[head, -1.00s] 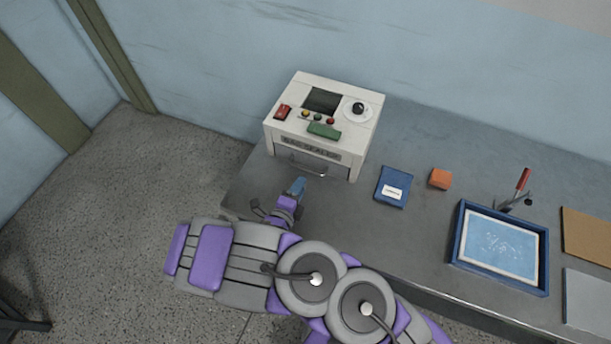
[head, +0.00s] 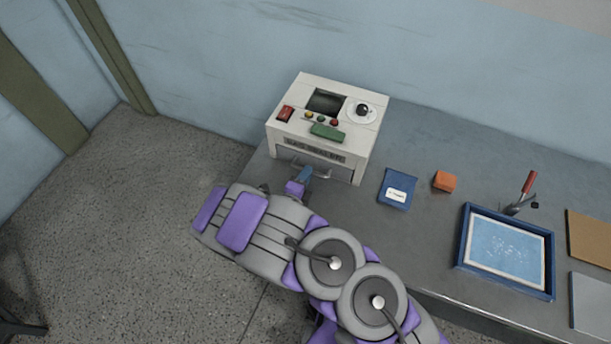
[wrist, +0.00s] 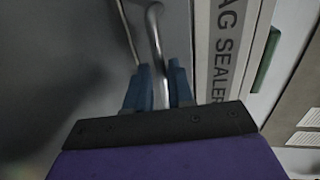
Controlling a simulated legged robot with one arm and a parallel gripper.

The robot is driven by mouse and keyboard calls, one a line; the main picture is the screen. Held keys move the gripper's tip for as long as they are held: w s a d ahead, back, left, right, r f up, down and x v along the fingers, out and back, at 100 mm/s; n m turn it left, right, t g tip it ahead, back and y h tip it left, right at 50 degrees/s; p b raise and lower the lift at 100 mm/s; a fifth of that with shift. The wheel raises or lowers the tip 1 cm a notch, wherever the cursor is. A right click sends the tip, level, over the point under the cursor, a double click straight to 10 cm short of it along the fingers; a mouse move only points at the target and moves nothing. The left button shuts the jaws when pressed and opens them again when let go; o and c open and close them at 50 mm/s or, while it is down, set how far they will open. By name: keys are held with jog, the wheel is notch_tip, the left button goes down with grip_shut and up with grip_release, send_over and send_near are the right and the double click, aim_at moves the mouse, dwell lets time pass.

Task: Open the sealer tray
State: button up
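The bag sealer (head: 360,150) is a white box at the back left of the bench, with a dark label strip on its front. Its metal tray handle (head: 324,174) sticks out below that strip; the tray front looks shut, and my arm partly covers it. My gripper (head: 304,176) is at the handle. In the wrist view, the blue fingers of my gripper (wrist: 160,84) stand one on each side of the handle bar (wrist: 157,50), with almost no gap. The sealer's lettered front (wrist: 228,45) is just to the right there.
A blue pouch (head: 397,187) and an orange block (head: 444,181) lie right of the sealer. Further right are a blue-framed tray (head: 507,247), a red-handled tool (head: 527,183) and flat boards (head: 592,238). A wall stands behind the bench.

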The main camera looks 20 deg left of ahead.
jog(key=shift+a+f, duration=0.1)
jog(key=shift+a, duration=0.15)
jog(key=shift+c, duration=0.8)
grip_shut()
jog(key=shift+d, duration=0.35)
